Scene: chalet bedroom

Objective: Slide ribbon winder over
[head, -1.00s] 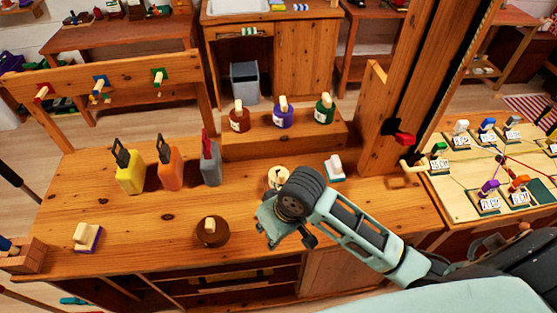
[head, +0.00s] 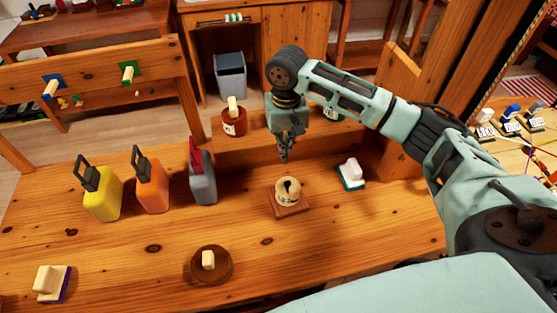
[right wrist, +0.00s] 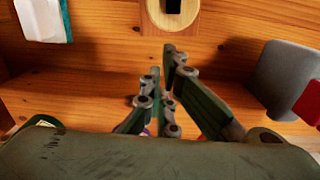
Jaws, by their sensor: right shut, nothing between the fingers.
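A small square wooden base (head: 290,209) with an upright cream ring-shaped piece (head: 288,188) stands in the middle of the bench; it looks most like the ribbon winder, though I cannot be sure. Part of a pale wooden piece with a dark opening, likely the same thing, shows at the top of the right wrist view (right wrist: 160,20). My right gripper (head: 284,158) is shut and empty, pointing down just behind and above it, before the raised shelf. They look apart. In the right wrist view its fingers (right wrist: 163,68) are together. My left gripper is not in view.
A white-and-teal block (head: 351,174) stands to the right. A grey bottle (head: 202,184), an orange bottle (head: 152,188) and a yellow bottle (head: 103,200) stand to the left. A round brown piece with a knob (head: 211,270) is nearer. The bench front is mostly clear.

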